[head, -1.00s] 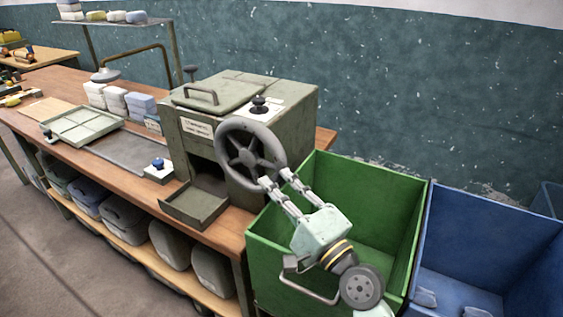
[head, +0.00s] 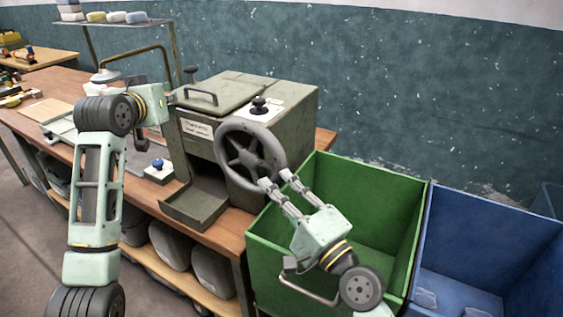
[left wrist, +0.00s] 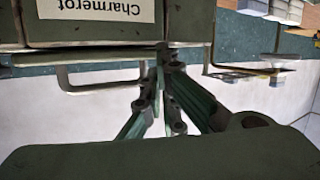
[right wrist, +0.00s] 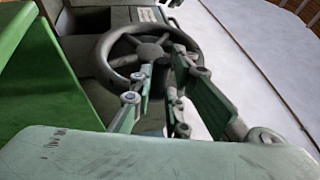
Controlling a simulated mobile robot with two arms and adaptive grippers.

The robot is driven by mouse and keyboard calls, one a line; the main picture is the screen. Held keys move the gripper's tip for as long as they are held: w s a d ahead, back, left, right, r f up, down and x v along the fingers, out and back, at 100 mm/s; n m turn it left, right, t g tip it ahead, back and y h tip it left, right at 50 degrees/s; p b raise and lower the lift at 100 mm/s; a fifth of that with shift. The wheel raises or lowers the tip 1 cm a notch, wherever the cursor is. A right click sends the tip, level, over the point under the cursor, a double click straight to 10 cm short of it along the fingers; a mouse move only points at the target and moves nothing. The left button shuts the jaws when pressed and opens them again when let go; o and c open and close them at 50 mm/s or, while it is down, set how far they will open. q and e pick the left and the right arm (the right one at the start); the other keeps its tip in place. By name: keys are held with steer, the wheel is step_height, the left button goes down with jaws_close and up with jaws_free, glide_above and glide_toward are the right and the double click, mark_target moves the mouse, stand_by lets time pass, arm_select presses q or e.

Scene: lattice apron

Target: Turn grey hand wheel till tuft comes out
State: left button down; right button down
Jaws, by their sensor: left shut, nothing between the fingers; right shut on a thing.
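The grey hand wheel (head: 222,158) is on the side of the green-grey machine (head: 290,110). The machine's front opening is dark above an open tray (head: 190,208). No tuft is visible.
A green bin (head: 390,210) stands under my right arm, with a blue bin (head: 490,235) to its right. A black knob (head: 259,104) is on the machine top.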

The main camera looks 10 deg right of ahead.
arm_select(q)
steer(key=s+d+r+m+g+h, duration=0.1)
steer(key=s+d+r+h, duration=0.1)
steer(key=s+d+r, duration=0.3)
steer(key=s+d+r+m+h, duration=0.1)
steer(key=s+d+r+m, duration=0.1)
steer(key=d+r, duration=0.35)
steer(key=s+d+f+m+g, duration=0.1)
steer(key=s+d+m+g, duration=0.25)
steer(key=s+d, duration=1)
steer(key=s+a+f+g+y, duration=0.15)
steer(key=s+f, duration=0.25)
steer(key=s, duration=0.5)
glide_toward(281, 163)
steer(key=shift+m+y, duration=0.25)
steer(key=shift+m, duration=0.1)
steer(key=w+d+f, duration=0.2)
steer(key=d, duration=0.1)
steer(key=shift+w+f, duration=0.1)
steer(key=shift+f, duration=0.05)
steer(key=shift+w+f, duration=0.1)
steer(key=shift+f, duration=0.5)
